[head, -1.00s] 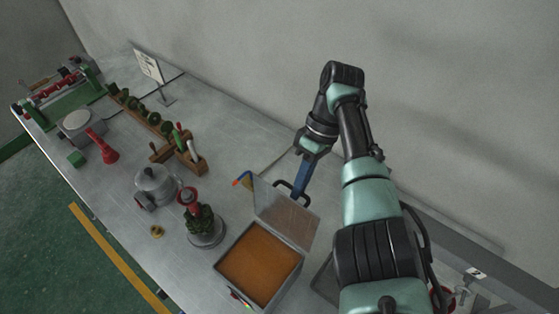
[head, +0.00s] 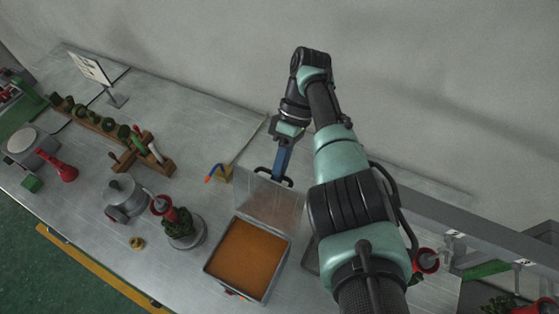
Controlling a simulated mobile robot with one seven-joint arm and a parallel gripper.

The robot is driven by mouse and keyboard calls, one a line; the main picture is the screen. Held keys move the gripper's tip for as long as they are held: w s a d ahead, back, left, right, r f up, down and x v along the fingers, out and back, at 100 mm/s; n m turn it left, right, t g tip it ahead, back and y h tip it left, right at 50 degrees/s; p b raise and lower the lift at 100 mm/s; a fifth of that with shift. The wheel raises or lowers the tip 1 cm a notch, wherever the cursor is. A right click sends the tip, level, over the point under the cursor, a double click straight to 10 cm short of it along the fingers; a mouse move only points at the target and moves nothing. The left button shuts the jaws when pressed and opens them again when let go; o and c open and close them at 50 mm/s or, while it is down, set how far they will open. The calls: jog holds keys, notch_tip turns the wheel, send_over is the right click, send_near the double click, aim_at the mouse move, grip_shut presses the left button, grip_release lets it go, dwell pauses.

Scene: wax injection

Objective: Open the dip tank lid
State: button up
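The dip tank (head: 207,268) is a square grey metal box filled with orange-brown wax (head: 246,258). It stands on the metal bench in the lower middle of the head view. Its lid (head: 268,203) is a translucent grey panel, raised open and leaning back from the tank's far edge. A black handle (head: 260,170) shows at the lid's far edge. My gripper (head: 281,172) has blue fingers and points down right at the handle. Whether the fingers touch or hold the handle, and how far apart they are, is not clear.
A round base with a green wax tree (head: 182,230) and a metal pot (head: 122,197) stand left of the tank. A wooden rack (head: 100,125) lies further back. A wall bounds the bench behind.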

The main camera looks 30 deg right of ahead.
jog(key=shift+o, duration=0.8)
jog(key=shift+w+r, duration=0.1)
jog(key=shift+w, duration=0.05)
jog(key=shift+d+r, duration=0.15)
jog(key=shift+r, duration=0.05)
notch_tip(320, 180, up, 10)
jog(key=p, duration=0.9)
jog(key=shift+f, duration=0.15)
